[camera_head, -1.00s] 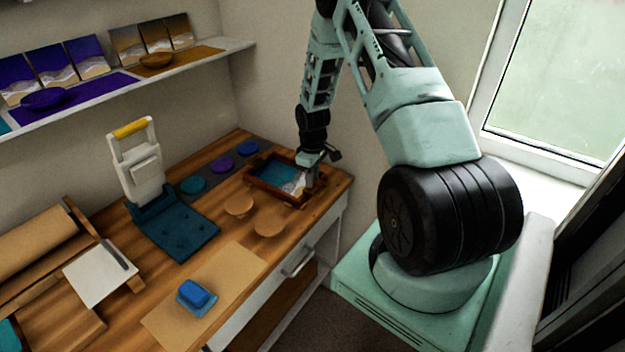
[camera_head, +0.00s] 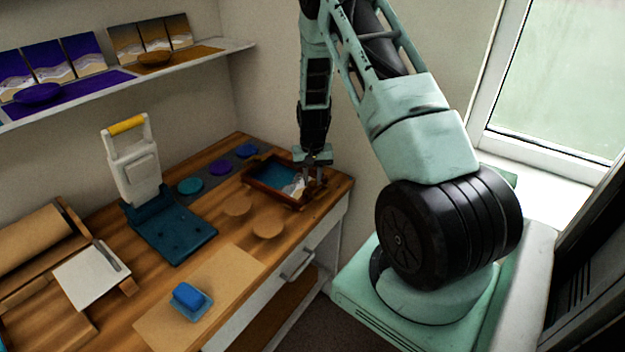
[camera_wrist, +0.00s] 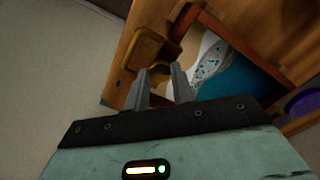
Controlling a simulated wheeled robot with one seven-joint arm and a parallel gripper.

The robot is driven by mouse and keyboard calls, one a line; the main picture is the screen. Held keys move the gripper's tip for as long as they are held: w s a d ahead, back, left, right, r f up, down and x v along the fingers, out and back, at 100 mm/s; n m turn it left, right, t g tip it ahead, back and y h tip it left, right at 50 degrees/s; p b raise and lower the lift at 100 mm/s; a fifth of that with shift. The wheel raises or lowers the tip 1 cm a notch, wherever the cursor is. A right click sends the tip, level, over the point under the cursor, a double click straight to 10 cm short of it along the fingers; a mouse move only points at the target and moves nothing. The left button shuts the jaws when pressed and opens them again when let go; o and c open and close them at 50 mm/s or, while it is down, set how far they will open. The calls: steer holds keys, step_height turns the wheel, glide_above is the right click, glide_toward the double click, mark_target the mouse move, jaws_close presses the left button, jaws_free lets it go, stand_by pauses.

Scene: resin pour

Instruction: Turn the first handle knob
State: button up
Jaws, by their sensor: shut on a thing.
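A wooden-framed tray (camera_head: 258,185) sits at the far right end of the workbench, with teal, white and sand-coloured resin inside. In the wrist view its frame (camera_wrist: 232,35) runs diagonally, and a bronze handle knob (camera_wrist: 145,48) stands at its end. My gripper (camera_head: 316,185) points down at the tray's right end. In the wrist view my gripper (camera_wrist: 160,72) has its two fingers close around the handle knob, with a narrow gap between them. The part of the knob between the fingers is mostly hidden.
Coloured discs (camera_head: 219,166) lie behind the tray, and two round wooden coasters (camera_head: 268,223) lie in front of it. A white press with a yellow handle (camera_head: 127,125) stands left. A blue block (camera_head: 188,296) lies on a tan sheet. A wall and window (camera_head: 560,80) are at right.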

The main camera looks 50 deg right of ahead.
mark_target(312, 182)
steer(key=m, duration=0.5)
steer(key=shift+m, duration=0.3)
stand_by(0.4)
steer(key=o, duration=1)
step_height(312, 182, up, 17)
steer(key=b, duration=0.2)
steer(key=shift+r, duration=0.2)
